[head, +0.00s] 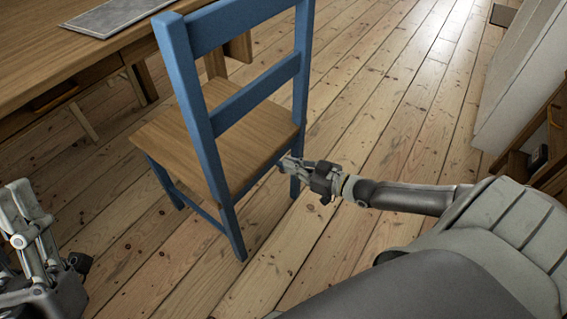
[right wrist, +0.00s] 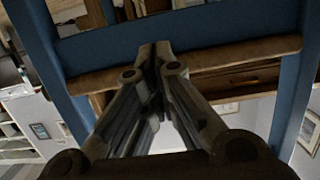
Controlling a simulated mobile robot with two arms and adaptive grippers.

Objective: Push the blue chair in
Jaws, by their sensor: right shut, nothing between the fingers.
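The blue chair (head: 233,143) has a blue frame and a wooden seat. It stands upright on the floorboards with its backrest toward me, apart from or only partly at the wooden table (head: 50,62) on the left. My right gripper (head: 288,163) is shut and empty at the right rear edge of the seat, close to the right back post; contact cannot be told. In the right wrist view the shut fingertips (right wrist: 156,48) point at the seat edge and a blue rail (right wrist: 185,38). My left gripper (head: 32,240) is at the left edge, away from the chair; its fingertips are unclear.
A grey flat panel (head: 115,14) lies on the table. A pale cabinet or wall (head: 520,75) and a dark wooden shelf unit (head: 540,150) stand at the right. The floorboards (head: 375,100) between chair and shelf are clear.

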